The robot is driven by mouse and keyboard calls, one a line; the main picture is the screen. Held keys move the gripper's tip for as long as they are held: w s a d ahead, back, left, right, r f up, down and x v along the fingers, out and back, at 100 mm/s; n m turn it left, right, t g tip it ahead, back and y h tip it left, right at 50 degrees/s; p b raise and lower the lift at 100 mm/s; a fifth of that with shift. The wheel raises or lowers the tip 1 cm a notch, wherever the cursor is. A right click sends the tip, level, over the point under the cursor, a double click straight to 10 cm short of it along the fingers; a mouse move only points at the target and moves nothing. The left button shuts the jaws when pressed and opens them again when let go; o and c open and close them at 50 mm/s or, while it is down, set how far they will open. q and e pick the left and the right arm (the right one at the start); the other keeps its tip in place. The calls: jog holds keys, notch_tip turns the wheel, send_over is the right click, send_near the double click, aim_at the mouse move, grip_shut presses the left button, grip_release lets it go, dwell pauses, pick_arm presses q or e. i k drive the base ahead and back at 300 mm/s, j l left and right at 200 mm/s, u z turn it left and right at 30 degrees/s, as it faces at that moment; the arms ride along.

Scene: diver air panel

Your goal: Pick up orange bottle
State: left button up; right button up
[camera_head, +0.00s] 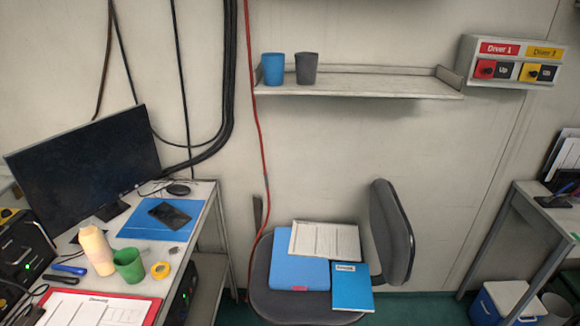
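A pale orange, peach-coloured bottle (97,252) stands upright on the desk at the lower left, in front of the monitor. A green cup (129,266) stands close to its right side and overlaps it a little in the view. Neither of my grippers is in view.
A monitor (84,165) stands behind the bottle. Pens (68,269), a yellow ring (160,270), a red clipboard (98,307) and a blue folder (135,233) with a phone crowd the desk. A chair (390,233) holding folders stands right of the desk. A shelf (380,86) carries two cups.

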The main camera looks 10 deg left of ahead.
aim_at(93, 241)
jog(key=u, duration=1.45)
jog(key=k+l+z, duration=0.15)
jog(key=z, duration=0.3)
